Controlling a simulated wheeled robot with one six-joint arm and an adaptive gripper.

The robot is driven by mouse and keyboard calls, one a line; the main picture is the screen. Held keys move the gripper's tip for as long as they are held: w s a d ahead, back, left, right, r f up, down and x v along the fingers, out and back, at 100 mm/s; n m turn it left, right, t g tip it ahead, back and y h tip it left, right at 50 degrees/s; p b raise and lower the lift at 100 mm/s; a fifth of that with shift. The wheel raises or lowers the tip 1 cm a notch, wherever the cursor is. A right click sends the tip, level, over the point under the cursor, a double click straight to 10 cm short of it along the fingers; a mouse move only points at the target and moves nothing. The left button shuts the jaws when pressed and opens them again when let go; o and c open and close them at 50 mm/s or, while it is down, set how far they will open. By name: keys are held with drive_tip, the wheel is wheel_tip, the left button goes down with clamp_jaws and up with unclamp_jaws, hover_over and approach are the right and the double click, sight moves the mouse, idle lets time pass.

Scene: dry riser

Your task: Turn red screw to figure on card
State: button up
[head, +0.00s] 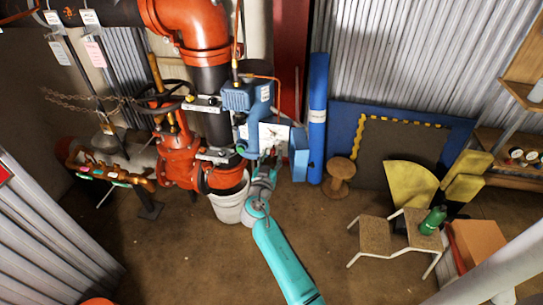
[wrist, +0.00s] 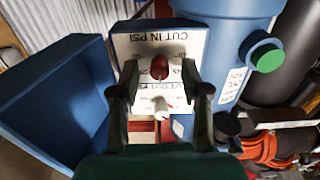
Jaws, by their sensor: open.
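The red screw (wrist: 159,67) stands on a white panel (wrist: 140,44) lettered "CUT IN PSI", upside down in the wrist view. Below it is a second scale lettered "CUT OUT PSI" with a white knob or screw (wrist: 163,110). My gripper (wrist: 162,88) is open, its two dark fingers to the left and right of the red screw, apart from it in the picture. In the head view my gripper (head: 270,162) is in front of the blue switch unit (head: 250,97). The scale figures are too small to read. Hanging tags (head: 59,52) (head: 95,54) show, their writing illegible; which is the card I cannot tell.
A blue open cover (wrist: 60,95) stands left of the panel. A blue housing with a green cap (wrist: 267,57) is at right. The floor in front is mostly clear.

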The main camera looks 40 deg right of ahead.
drive_tip(key=shift+w+d, duration=0.35)
drive_tip(key=shift+d, duration=0.15)
clamp_jaws()
